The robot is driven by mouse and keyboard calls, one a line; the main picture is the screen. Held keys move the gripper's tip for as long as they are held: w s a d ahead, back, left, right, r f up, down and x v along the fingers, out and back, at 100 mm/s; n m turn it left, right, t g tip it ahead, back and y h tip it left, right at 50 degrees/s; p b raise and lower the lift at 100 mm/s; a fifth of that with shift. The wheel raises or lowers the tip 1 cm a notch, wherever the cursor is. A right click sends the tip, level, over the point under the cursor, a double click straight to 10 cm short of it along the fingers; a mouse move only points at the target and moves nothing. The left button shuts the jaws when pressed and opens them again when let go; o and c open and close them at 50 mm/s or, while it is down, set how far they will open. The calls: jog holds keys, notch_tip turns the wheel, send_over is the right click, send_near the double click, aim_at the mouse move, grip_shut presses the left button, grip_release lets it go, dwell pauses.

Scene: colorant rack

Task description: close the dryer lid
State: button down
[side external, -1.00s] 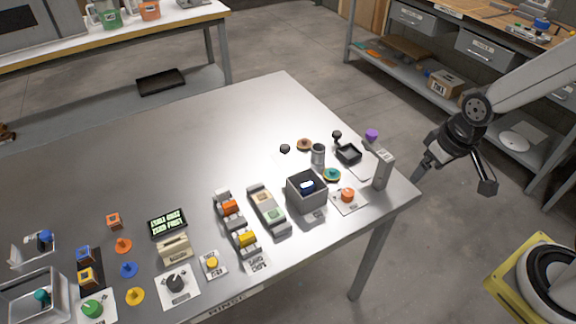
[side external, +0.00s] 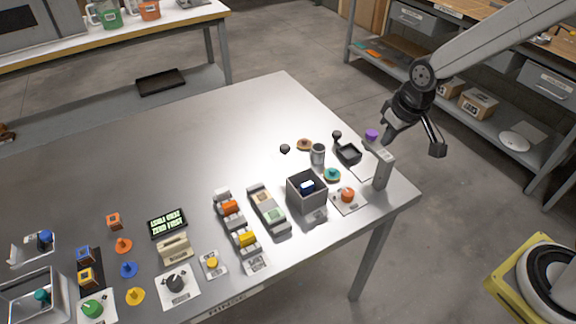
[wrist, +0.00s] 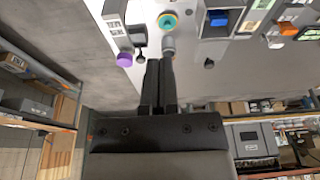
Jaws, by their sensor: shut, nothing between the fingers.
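An open-topped box (side external: 62,292) with light walls and a teal knob inside stands at the lower left corner of the side view, partly cut off. A pale, tilted panel with a blue knob (side external: 45,237) stands behind it. It looks like a raised lid, but I cannot read a dryer label. My gripper (side external: 388,137) is shut and empty above the far right end of the table, far from that box. In the wrist view my gripper's fingers (wrist: 158,66) lie side by side. The box and panel are not in the wrist view.
Near my gripper are a grey upright post (side external: 383,170), a purple knob (side external: 372,134), a black tray (side external: 348,153), a grey cylinder (side external: 318,153) and a grey bin (side external: 305,203). Racks and a display (side external: 168,223) stand between them and the box. The table's back middle is clear.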

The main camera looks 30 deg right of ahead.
jog(key=w+a, duration=0.5)
jog(key=w, duration=0.9)
jog(key=n, duration=0.2)
send_over(290, 156)
jog(key=w+a, duration=0.1)
jog(key=w, duration=0.4)
jog(key=f, duration=0.4)
jog(key=shift+s+a+t+y, duration=0.2)
jog(key=shift+t+y, duration=0.1)
jog(key=shift+t, duration=0.1)
jog(key=shift+f, duration=0.15)
notch_tip(290, 156, down, 9)
jog(key=shift+s+d, duration=0.15)
jog(key=shift+s, duration=0.2)
jog(key=shift+s, duration=0.2)
